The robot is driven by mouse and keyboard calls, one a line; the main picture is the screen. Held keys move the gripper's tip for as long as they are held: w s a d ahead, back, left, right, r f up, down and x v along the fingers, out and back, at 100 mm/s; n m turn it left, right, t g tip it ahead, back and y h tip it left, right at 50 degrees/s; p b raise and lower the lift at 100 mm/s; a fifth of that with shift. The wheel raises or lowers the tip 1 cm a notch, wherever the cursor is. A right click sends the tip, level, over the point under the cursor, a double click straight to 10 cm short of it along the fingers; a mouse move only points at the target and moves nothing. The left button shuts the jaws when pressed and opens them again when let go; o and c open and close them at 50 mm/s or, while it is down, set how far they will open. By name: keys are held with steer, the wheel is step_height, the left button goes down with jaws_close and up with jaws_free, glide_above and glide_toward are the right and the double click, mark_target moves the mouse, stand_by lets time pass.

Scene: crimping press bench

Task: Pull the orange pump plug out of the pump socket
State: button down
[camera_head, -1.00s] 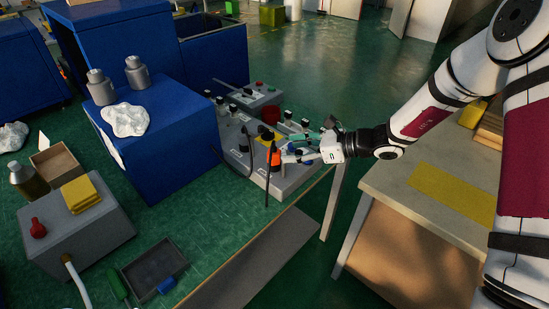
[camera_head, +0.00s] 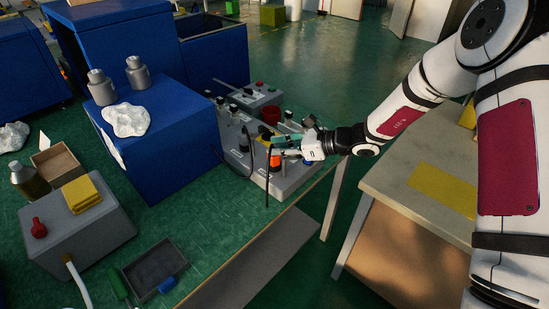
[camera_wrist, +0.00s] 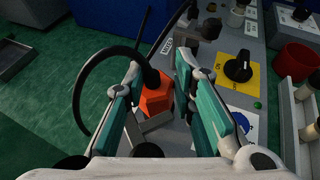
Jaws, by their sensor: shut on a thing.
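The orange pump plug (camera_wrist: 155,97), with a black cable, shows between the teal-padded fingers of my gripper (camera_wrist: 160,100) in the wrist view. My gripper is shut on the plug. In the head view my gripper (camera_head: 283,147) covers the upper part of the plug (camera_head: 275,162), above the grey control panel (camera_head: 290,183). The cable loops to the left in the wrist view and hangs down beside the plug in the head view. The pump socket is hidden, and I cannot tell whether the plug is still seated in it.
A black knob on a yellow plate (camera_wrist: 238,68) and a red cup (camera_wrist: 296,60) are beside the gripper. A blue cabinet (camera_head: 170,150) stands left of the panel. A table (camera_head: 400,185) is at the right. Green floor shows beyond.

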steer(key=shift+s+f, duration=0.1)
step_height(320, 180, up, 13)
steer(key=p, duration=0.2)
stand_by(0.7)
step_height(320, 180, up, 3)
steer(key=shift+r+p, duration=0.1)
steer(key=shift+p, duration=1)
